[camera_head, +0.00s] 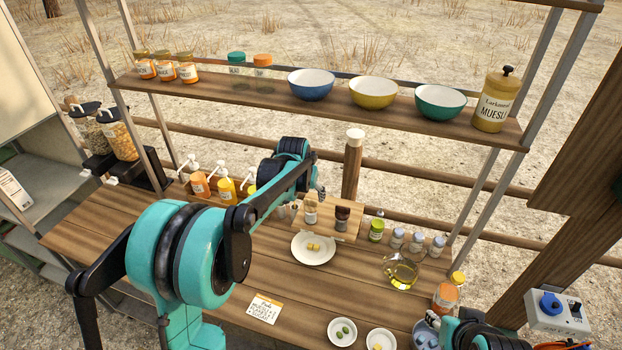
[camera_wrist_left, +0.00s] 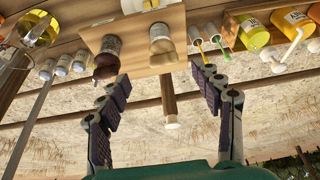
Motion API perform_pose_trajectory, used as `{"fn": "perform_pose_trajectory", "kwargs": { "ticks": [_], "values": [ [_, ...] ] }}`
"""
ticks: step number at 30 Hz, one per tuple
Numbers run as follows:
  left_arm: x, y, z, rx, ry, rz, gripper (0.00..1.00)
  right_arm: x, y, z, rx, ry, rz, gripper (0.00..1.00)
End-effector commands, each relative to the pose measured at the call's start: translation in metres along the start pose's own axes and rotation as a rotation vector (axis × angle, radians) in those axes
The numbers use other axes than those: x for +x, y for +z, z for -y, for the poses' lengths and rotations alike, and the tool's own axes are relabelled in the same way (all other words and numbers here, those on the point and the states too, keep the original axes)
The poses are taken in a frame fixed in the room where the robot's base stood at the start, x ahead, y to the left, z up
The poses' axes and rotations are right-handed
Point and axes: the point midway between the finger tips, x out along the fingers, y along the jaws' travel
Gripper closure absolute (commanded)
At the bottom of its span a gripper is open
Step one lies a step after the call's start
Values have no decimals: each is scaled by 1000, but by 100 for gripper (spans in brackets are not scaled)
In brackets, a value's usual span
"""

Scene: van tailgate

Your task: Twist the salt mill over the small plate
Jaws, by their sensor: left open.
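A pale mill (camera_head: 311,214), which seems to be the salt mill, stands upright on a wooden stand (camera_head: 329,234) beside a darker mill (camera_head: 342,217). In the left wrist view the pale mill (camera_wrist_left: 161,42) and the dark mill (camera_wrist_left: 106,58) show upside down. My left gripper (camera_wrist_left: 165,95) is open and empty, its fingers spread with the pale mill beyond and between them, apart from it. In the head view the left gripper (camera_head: 318,192) is small and partly hidden behind its arm. A small white plate (camera_head: 301,256) with yellow pieces lies in front of the stand.
Pump bottles (camera_head: 199,184) stand left of the stand, small jars (camera_head: 417,241) and an oil jug (camera_head: 401,273) right. Two small dishes (camera_head: 342,341) lie in front. A shelf (camera_head: 260,93) with bowls crosses above. Part of my right arm shows bottom right.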

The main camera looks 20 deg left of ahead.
Motion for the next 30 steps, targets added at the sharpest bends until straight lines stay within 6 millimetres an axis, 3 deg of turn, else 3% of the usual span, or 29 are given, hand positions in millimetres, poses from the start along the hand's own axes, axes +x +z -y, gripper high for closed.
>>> {"fn": "perform_pose_trajectory", "kwargs": {
  "ticks": [1, 5, 19, 30],
  "values": [
    [-2, -10, 2, 0, 1, 6, 34, -11, -8, 0, 0, 0, 0, 60],
    [8, -17, 4, 1, 2, 15, 34, -16, -11, 0, 0, 0, 0, 60],
    [77, -17, 4, 2, 3, 15, 34, -14, -10, 0, 0, 0, 0, 60],
    [87, -16, 4, 2, 3, 15, 34, -14, -10, 0, 0, 0, 0, 60]
  ]
}}
